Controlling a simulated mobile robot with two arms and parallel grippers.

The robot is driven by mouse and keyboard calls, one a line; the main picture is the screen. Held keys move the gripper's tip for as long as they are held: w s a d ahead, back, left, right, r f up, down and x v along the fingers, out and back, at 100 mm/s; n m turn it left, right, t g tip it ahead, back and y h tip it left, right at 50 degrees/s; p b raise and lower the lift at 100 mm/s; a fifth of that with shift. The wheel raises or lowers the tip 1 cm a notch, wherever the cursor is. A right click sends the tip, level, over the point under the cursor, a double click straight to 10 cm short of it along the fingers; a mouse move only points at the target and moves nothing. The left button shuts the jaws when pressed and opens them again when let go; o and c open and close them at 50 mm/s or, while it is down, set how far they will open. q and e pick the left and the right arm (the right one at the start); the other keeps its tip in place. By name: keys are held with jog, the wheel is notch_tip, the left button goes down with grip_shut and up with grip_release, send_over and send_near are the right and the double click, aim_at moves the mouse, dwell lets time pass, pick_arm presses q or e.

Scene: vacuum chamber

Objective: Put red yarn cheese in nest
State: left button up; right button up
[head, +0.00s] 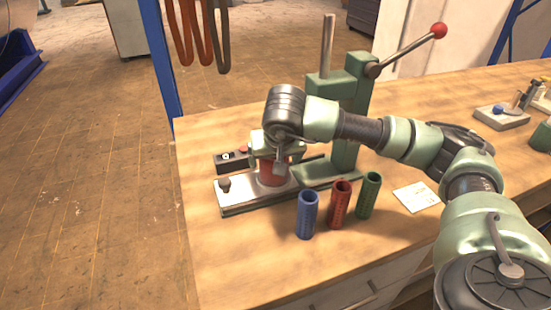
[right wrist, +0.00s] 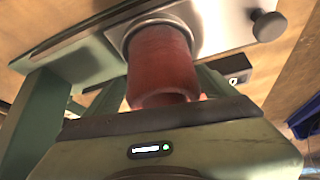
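A red hollow cylinder, which looks like the red yarn cheese (head: 270,174), stands on the metal plate of the green press; it also shows in the right wrist view (right wrist: 162,62). Its far end sits within a round metal ring, which looks like the nest (right wrist: 128,38). My right gripper (head: 275,156) is directly over the cylinder, with a finger on either side of it. Whether the fingers touch it is unclear. A second, slimmer red tube (head: 339,204) stands upright on the bench in front of the press. My left gripper is out of view.
A blue tube (head: 307,214) and a green tube (head: 368,195) flank the slim red tube. The green press (head: 346,130) rises behind my gripper, with a red-knobbed lever (head: 410,48). A small dark box (head: 231,161) is behind the plate. A white card (head: 416,197) lies right.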

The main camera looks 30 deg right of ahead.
jog(key=shift+f, duration=0.2)
jog(key=shift+r, duration=0.2)
jog(key=p+v, duration=0.1)
jog(key=v, duration=1.1)
jog(key=shift+a+r, duration=0.2)
jog(key=shift+r, duration=0.25)
